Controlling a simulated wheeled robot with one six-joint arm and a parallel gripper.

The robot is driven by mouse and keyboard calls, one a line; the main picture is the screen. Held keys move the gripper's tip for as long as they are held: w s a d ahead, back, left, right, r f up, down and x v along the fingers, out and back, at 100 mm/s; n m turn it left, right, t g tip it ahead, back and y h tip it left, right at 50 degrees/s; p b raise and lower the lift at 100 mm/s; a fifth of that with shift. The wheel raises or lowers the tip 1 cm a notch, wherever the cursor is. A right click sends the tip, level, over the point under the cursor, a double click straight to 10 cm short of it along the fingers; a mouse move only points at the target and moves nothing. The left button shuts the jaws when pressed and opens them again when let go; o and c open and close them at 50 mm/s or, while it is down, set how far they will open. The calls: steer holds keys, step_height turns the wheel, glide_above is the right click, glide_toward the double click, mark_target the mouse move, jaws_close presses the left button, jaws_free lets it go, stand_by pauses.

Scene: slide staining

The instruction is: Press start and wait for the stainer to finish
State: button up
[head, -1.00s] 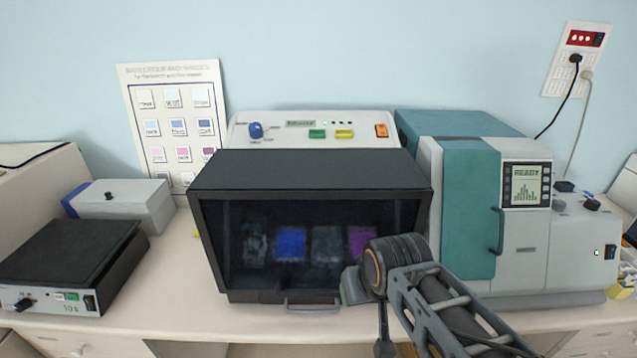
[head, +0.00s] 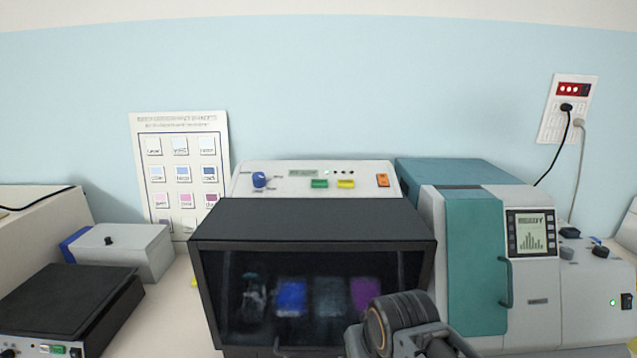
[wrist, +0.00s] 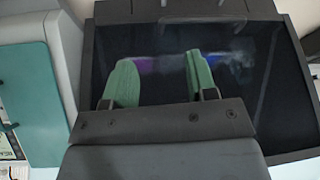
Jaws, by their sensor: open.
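The stainer is a box with a dark glass front door (head: 313,222), which is shut. Blue and purple baths show dimly behind the glass. Its white top panel (head: 290,170) carries a blue knob (head: 260,179), a small display (head: 303,173), a green button (head: 319,184), a yellow button (head: 346,184) and an orange switch (head: 382,180). The display text is too small to read surely. In the wrist view my gripper (wrist: 161,78) has its two green fingers apart, with nothing between them, before the dark glass. In the head view its fingertips are mostly hidden behind my wrist.
A teal and grey machine (head: 475,262) stands close on the right of the stainer. A black-topped device (head: 70,305) and a grey box (head: 122,250) stand at the left. A colour chart (head: 180,130) leans on the wall. Space above the stainer is clear.

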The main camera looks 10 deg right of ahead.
jaws_close()
stand_by(1.4)
